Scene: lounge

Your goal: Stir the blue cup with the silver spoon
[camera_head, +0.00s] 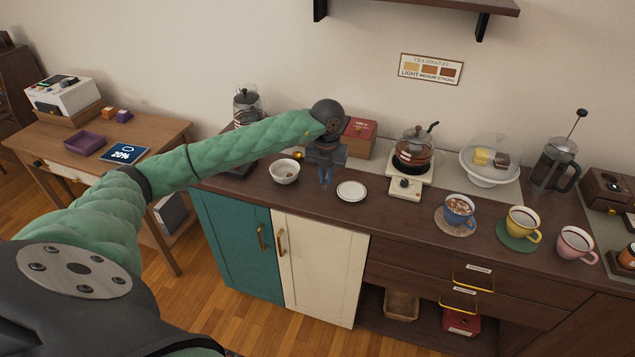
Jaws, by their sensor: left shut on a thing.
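The blue cup (458,206) holds a brown drink with pale bits on top and stands upright on a round brown coaster (440,222) on the counter. My left gripper (326,184) points down over the counter, between a white bowl (284,174) and a small white saucer (351,191), well left of the blue cup. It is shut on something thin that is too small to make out. The silver spoon is not clearly seen anywhere else, so I take it as the thing held. My right gripper is not in view.
A yellow cup (521,224) and a pink cup (574,244) stand right of the blue cup. Behind are a glass kettle (416,152) on a white burner (405,188), a cake stand (489,180) and a French press (553,166). The counter between saucer and blue cup is mostly clear.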

